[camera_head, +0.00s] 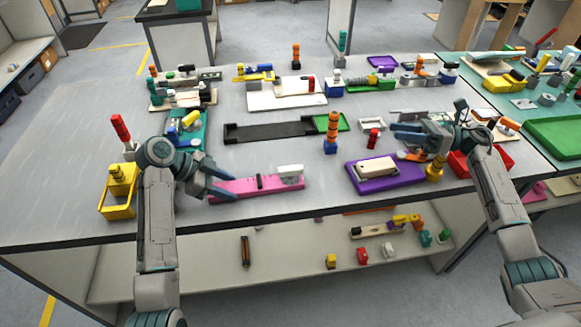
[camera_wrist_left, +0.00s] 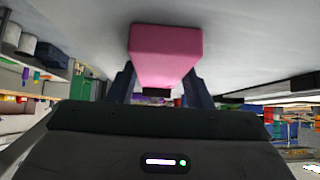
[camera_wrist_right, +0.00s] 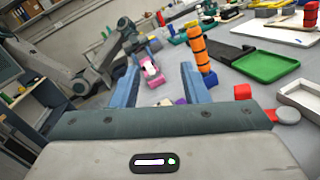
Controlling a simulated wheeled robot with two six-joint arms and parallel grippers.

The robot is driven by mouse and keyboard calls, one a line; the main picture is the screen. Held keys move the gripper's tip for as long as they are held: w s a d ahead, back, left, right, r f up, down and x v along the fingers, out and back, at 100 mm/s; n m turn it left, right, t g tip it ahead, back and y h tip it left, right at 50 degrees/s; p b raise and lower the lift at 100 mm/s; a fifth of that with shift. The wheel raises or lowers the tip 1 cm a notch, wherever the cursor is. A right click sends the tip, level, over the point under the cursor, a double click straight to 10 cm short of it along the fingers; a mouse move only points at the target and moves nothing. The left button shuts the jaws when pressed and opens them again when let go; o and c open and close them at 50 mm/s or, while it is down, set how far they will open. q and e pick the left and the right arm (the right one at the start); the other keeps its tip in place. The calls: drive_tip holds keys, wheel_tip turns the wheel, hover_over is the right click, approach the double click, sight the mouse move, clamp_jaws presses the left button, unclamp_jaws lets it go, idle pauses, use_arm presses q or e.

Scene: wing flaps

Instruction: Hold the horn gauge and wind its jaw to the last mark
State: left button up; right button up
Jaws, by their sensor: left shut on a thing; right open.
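The horn gauge is a long pink bar (camera_head: 262,186) with a black piece across its middle and a white jaw-like part (camera_head: 290,174) at its right end. My left gripper (camera_head: 222,187) is shut on the bar's left end; the pink end (camera_wrist_left: 165,55) sits between its fingers in the left wrist view. Whether the bar touches the table is unclear. My right gripper (camera_head: 402,142) is open and empty, to the right of the gauge and above the table. The right wrist view shows the gauge (camera_wrist_right: 152,77) beyond its fingers. Fine marks on the gauge cannot be made out.
Between the gauge and my right gripper stand a purple tray (camera_head: 402,181) with a wooden block and an orange stack on a blue base (camera_head: 332,133). A black tray (camera_head: 270,132) lies behind. A yellow bin (camera_head: 117,205) is at left, a red tray (camera_head: 487,160) at right.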

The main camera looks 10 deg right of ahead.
sight(291, 167)
drive_tip(key=s+a+f+n+g+h, duration=0.1)
drive_tip(key=s+a+n+g, duration=0.1)
drive_tip(key=a+n, duration=0.1)
drive_tip(key=s+a+n+g+h, duration=0.1)
drive_tip(key=s+a+n+g, duration=0.1)
drive_tip(key=a+n+g, duration=0.1)
drive_tip(key=s+a+f+n+g, duration=0.1)
drive_tip(key=s+a+n+g, duration=0.1)
drive_tip(key=s+a+n, duration=0.1)
drive_tip(key=shift+a+f+n+g+h, duration=0.2)
drive_tip(key=shift+a+n, duration=0.15)
drive_tip(key=shift+n, duration=0.25)
drive_tip(key=shift+a+f+n+g+h, duration=0.2)
drive_tip(key=shift+a+n, duration=0.1)
drive_tip(key=shift+n, duration=0.3)
drive_tip(key=w+a+m+t+h, duration=0.2)
drive_tip(key=w+a+m+t, duration=0.15)
drive_tip(key=w+a, duration=0.4)
drive_tip(key=shift+m+g, duration=0.45)
drive_tip(key=x, duration=1.2)
drive_tip(key=shift+s+f, duration=0.1)
drive_tip(key=shift+s, duration=0.15)
clamp_jaws()
